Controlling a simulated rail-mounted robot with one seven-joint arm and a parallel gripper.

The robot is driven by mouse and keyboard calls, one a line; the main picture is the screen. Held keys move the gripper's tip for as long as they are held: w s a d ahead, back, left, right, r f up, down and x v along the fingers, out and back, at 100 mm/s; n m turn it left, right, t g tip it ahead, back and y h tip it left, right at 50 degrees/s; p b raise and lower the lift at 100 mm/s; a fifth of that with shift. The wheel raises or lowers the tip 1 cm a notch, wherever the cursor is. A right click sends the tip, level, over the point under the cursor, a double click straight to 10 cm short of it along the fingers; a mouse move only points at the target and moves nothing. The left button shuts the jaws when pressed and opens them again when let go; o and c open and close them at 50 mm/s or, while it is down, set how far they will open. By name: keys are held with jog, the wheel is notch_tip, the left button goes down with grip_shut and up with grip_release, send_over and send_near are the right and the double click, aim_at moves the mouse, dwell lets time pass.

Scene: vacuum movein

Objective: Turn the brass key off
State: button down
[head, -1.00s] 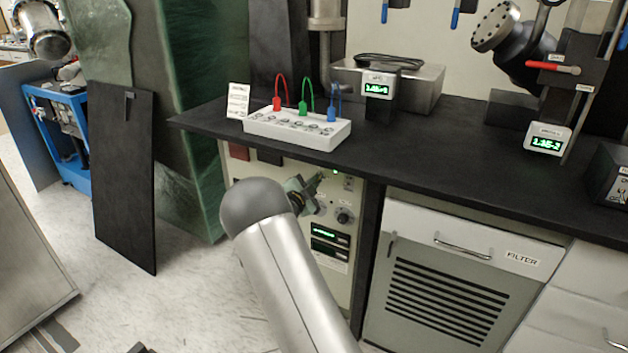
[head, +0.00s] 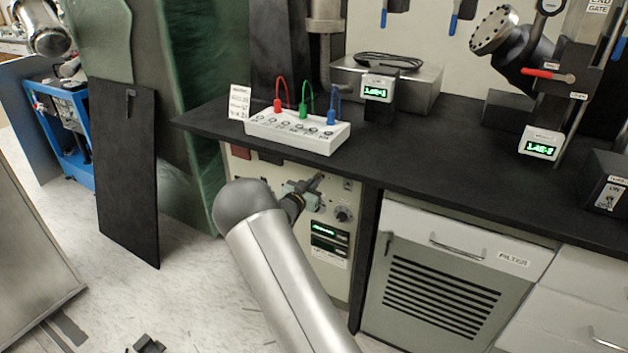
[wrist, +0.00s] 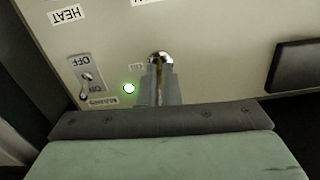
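The panel (wrist: 225,55) under the bench carries a round metal key lock (wrist: 160,57). A thin strip of the brass key (wrist: 159,88) shows between the two fingers of my gripper (wrist: 160,78) in the wrist view. The fingers stand close together on both sides of it and look shut on it; the rest of the key is hidden. A round green light (wrist: 129,88) left of the lock is lit. In the head view my gripper (head: 316,184) is at the panel front, and the key cannot be made out.
A toggle switch (wrist: 86,78) with an OFF label sits left of the light. A dark knob (head: 343,214) and green displays (head: 324,231) are near my gripper. The black bench top (head: 420,155) overhangs just above. A filter cabinet (head: 440,290) stands to the right.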

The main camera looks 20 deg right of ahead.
jog(key=shift+n, duration=0.6)
jog(key=c, duration=1.6)
grip_release()
jog(key=shift+c, duration=0.2)
jog(key=p+v, duration=0.2)
jog(key=v, duration=1.5)
jog(key=shift+s+a, duration=0.15)
jog(key=shift+a, duration=0.05)
